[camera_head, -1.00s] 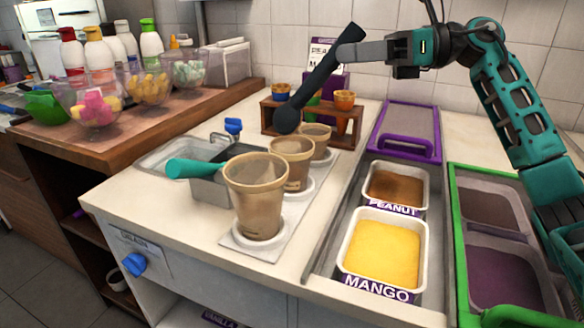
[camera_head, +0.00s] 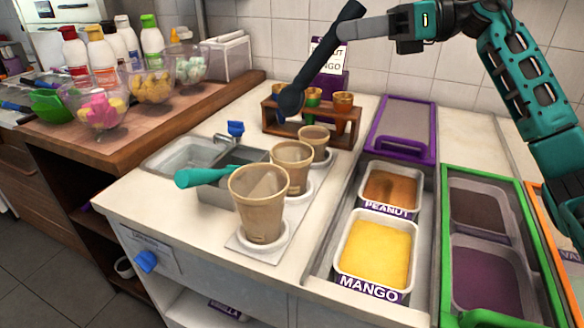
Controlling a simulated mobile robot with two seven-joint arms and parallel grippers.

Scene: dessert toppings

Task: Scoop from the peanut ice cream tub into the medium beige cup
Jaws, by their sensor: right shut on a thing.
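The peanut tub (camera_head: 391,189), brown inside and labelled PEANUT, sits in the counter well behind the yellow mango tub (camera_head: 374,252). Three beige cups stand in a row: the large one (camera_head: 260,212) in front, the medium beige cup (camera_head: 291,163) in the middle, the small one (camera_head: 313,141) behind. My right gripper (camera_head: 352,30) is shut on a dark blue scoop (camera_head: 320,62). The scoop hangs tilted, its head at lower left, in front of the wooden rack and above the cups. I cannot see whether the scoop holds anything. My left gripper is not in view.
A teal-handled scoop (camera_head: 207,175) rests in the metal sink bin left of the cups. A wooden rack (camera_head: 340,128) with small cones stands behind. Purple (camera_head: 402,128) and green (camera_head: 447,235) frames border the tubs. Bottles and topping bowls stand at left.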

